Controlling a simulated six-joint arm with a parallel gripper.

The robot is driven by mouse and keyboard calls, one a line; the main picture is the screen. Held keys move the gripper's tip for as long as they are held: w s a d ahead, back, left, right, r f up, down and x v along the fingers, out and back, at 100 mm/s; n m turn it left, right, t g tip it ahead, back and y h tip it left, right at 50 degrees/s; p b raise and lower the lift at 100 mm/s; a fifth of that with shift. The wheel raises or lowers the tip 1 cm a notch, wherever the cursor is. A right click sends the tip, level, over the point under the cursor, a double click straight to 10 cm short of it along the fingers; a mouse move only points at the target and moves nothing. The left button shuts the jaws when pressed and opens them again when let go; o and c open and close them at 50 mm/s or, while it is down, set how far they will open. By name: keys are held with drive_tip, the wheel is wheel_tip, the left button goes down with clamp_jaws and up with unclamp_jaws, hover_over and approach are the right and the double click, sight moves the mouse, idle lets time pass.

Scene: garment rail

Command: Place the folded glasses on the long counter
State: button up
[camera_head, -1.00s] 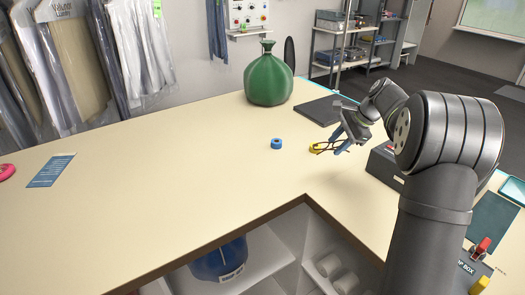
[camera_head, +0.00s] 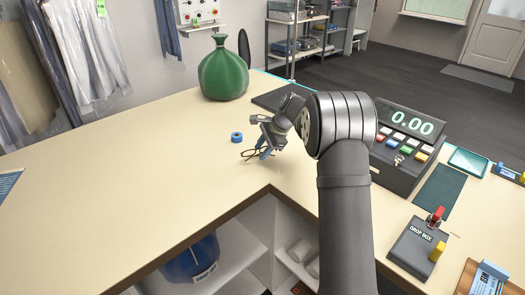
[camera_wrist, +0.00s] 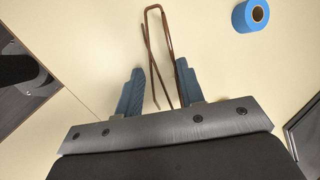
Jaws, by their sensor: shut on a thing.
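The folded glasses, a thin brown wire-like frame, show between my fingers in the wrist view (camera_wrist: 154,35) and reach out beyond the fingertips. In the head view the glasses (camera_head: 249,154) show as a small dark reddish outline just left of my gripper (camera_head: 266,151). My gripper, with blue-grey fingers in the wrist view (camera_wrist: 160,80), is shut on the glasses. It is low over the long cream counter (camera_head: 130,160), near the inner corner. I cannot tell whether the glasses touch the surface.
A cash register (camera_head: 400,145) and a drop box (camera_head: 416,248) stand right. The counter's left part is largely clear.

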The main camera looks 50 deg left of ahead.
drive_tip(key=shift+f, duration=0.3)
drive_tip(key=o, duration=1)
drive_tip(key=shift+f, duration=0.1)
drive_tip(key=shift+c, duration=0.2)
drive_tip(key=v, duration=1.2)
